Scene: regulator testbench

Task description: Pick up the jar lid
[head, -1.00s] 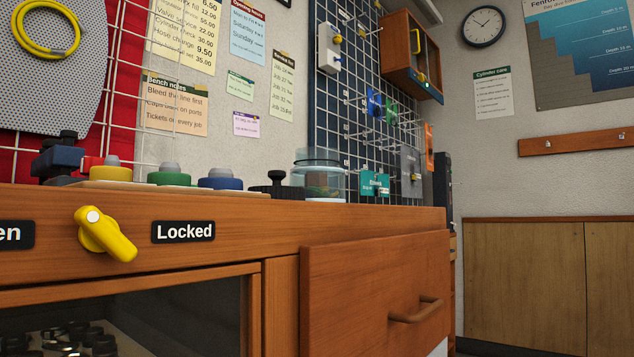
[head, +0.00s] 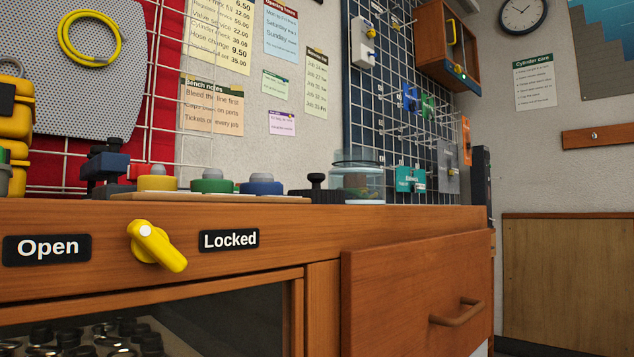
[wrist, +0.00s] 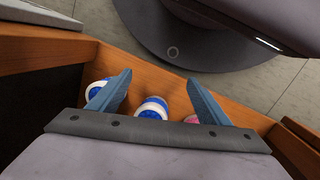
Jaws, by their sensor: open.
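A clear glass jar (head: 356,175) stands on the bench top in the head view. I cannot tell for sure which piece is its lid. A low black disc with an upright knob (head: 317,190) lies just left of the jar, and a thin pale disc (head: 365,202) lies at its front foot. My gripper (wrist: 158,78) shows only in the wrist view. Its two blue fingers are apart, with nothing held between them. Below them are blue-and-white round items (wrist: 152,108) and a pink one (wrist: 192,119) in a wooden compartment. No jar or lid shows in the wrist view.
Yellow, green and blue round pieces (head: 212,182) sit left of the black disc. A wire grid (head: 400,130) rises behind the jar. The drawer front (head: 415,295) stands out below the bench top. A yellow turn handle (head: 156,246) is between "Open" and "Locked" labels.

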